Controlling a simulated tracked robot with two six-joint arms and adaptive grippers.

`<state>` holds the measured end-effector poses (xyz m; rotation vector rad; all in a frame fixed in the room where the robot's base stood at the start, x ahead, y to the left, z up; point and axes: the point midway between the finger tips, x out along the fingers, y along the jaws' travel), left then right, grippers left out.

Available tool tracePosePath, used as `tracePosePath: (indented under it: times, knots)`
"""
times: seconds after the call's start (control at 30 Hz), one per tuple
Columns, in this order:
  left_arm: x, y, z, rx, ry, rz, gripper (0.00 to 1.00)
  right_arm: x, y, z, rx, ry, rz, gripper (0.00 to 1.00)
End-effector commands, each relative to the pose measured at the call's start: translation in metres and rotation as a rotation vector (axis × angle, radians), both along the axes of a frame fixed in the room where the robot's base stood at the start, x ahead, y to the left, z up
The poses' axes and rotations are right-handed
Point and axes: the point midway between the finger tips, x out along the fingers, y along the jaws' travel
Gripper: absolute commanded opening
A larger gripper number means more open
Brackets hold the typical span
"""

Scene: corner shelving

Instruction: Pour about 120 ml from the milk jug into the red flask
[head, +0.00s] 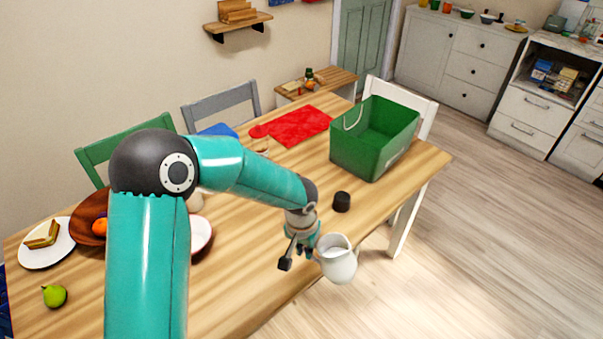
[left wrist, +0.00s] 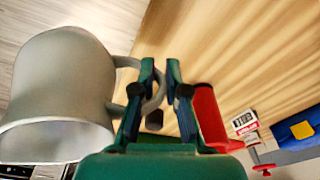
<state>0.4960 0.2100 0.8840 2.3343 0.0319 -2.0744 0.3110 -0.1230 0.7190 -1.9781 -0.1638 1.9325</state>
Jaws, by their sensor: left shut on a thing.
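The white milk jug (head: 339,266) is at the table's right-hand edge in the head view, roughly upright with its mouth up. My left gripper (head: 304,252) is shut on its handle. The left wrist view shows the jug (left wrist: 62,85) at the left and its handle between the fingers of the left gripper (left wrist: 160,75). A red cylindrical thing (left wrist: 209,115), possibly the red flask, shows just right of the fingers there, partly hidden. I cannot make out the flask in the head view; my arm covers part of the table. My right gripper is not in view.
A small black cylinder (head: 341,202) stands on the table (head: 250,290) near the jug. A green crate (head: 356,150) and red cloth (head: 300,126) are farther back. A white plate (head: 45,258), a green pear (head: 54,296) and a brown bowl (head: 90,212) are at left.

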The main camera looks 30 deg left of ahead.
Motion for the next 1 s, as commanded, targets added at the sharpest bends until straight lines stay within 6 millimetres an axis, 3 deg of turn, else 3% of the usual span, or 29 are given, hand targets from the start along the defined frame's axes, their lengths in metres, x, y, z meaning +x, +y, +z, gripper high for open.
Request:
tracePosePath:
  times: [0.43,0.67,0.87,1.0]
  knots:
    - [0.007,-0.012,0.002,-0.001,-0.003,-0.027,0.00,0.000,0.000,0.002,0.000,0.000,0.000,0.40]
    - [0.009,-0.009,0.020,0.008,-0.003,-0.035,0.00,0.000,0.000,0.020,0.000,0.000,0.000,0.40]
    - [0.016,0.004,0.041,0.025,-0.001,-0.055,0.00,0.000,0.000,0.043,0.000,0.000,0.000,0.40]
    - [0.028,0.028,0.052,0.038,-0.004,-0.094,0.00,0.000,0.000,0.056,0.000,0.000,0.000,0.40]
